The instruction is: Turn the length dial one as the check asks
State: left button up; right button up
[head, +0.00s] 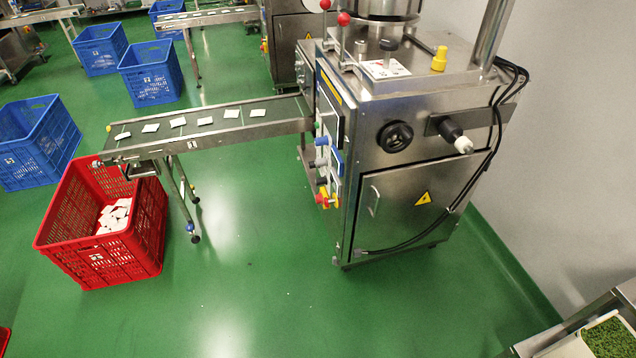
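A steel teabag packing machine (410,110) stands right of centre. A round black dial (395,136) is on its near side wall. Right of it a shaft with a black collar and a pale tip (463,145) sticks out. The left face carries a control panel with several small knobs, among them a blue knob (321,141) and a red knob on yellow (322,199). I see no readable label saying which is length dial one, and no dial scale is legible. Neither of my grippers is in view.
A conveyor (210,128) with several white teabags runs left from the machine. A red crate (100,225) holding teabags stands below its end. Several blue crates (150,72) stand behind. A tray of green leaves (607,338) is at bottom right. Green floor (270,290) before the machine is clear.

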aim_at(323, 180)
jog(key=u, duration=0.2)
jog(key=k, duration=0.45)
jog(key=u, duration=1.45)
jog(key=i, duration=2.25)
jog(key=z, duration=1.4)
jog(key=i, duration=1.15)
jog(key=z, duration=1.1)
